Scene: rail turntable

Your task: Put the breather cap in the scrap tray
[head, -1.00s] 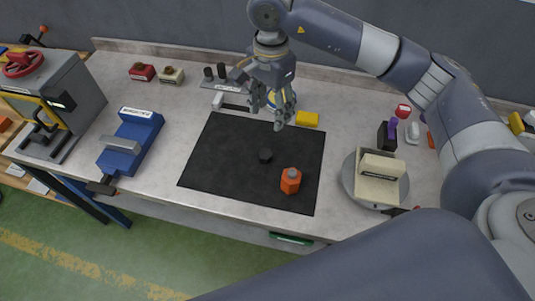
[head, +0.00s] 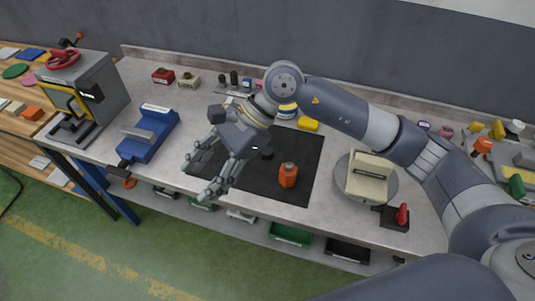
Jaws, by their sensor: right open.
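A small black cap-like piece (head: 267,153) lies on the black mat (head: 304,150), partly hidden by my right gripper; it may be the breather cap. My right gripper (head: 204,155) is open and empty, with fingers spread above the mat's left side and the bare bench, left of the black piece. I cannot tell which container is the scrap tray. My left gripper is not in view.
A blue vise (head: 150,136) and a grey press (head: 92,95) stand at left. A round turntable with a cream block (head: 367,176) is at right, beside a red-handled black device (head: 397,216). Green (head: 291,234) and black (head: 348,250) bins sit below the bench.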

